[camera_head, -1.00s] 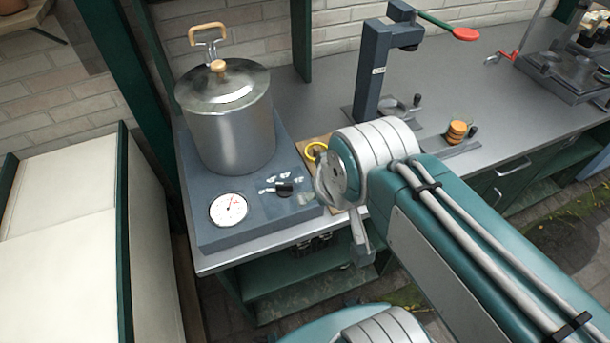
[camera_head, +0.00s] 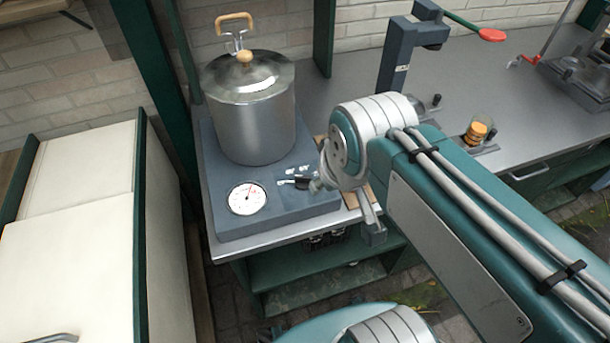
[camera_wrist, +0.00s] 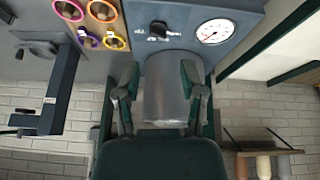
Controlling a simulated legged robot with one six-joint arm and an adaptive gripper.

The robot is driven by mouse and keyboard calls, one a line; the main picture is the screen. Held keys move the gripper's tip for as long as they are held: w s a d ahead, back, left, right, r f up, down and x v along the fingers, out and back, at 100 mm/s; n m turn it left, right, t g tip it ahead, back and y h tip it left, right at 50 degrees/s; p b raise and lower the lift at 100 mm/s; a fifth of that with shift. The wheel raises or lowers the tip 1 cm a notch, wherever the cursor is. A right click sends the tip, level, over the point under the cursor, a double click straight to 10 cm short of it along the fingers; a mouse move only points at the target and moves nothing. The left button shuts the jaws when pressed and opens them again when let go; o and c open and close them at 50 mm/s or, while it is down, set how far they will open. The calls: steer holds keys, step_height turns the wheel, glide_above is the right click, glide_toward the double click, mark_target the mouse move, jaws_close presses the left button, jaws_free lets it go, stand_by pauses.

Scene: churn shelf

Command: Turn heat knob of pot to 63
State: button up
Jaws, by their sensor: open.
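The steel pot (camera_head: 253,125) with a wooden-knobbed lid stands on a blue-grey heater base (camera_head: 225,165). The black heat knob (camera_head: 303,182) is on the base's top in front of the pot, right of a round white dial (camera_head: 247,198). In the wrist view, which is upside down, the knob (camera_wrist: 160,29) and dial (camera_wrist: 215,31) show near the top. My gripper (camera_wrist: 160,74) is open, its two fingers apart and empty, with the pot's side seen between them. It is apart from the knob. The head view mostly hides the fingers behind my wrist. The knob's setting is too small to read.
Several coloured rings (camera_wrist: 101,24) lie beside the base. A dark press stand (camera_head: 397,65) and a jar of orange discs (camera_head: 477,132) are farther right on the counter. A white cabinet (camera_head: 75,220) stands left. A green post (camera_head: 160,75) rises behind the base.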

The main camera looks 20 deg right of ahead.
steer(key=w+a+n+g, duration=0.1)
steer(key=w+n, duration=0.2)
steer(key=w, duration=0.1)
steer(key=n+g, duration=0.4)
steer(key=n, duration=0.5)
glide_above(303, 176)
step_height(303, 176, down, 4)
steer(key=shift+a+f, duration=0.35)
steer(key=shift+f, duration=0.2)
steer(key=f, duration=0.9)
steer(key=shift+d+f, duration=0.1)
steer(key=shift+d, duration=0.25)
steer(key=shift+a+f, duration=0.15)
steer(key=shift+f, duration=0.1)
steer(key=shift+d, duration=0.2)
jaws_close()
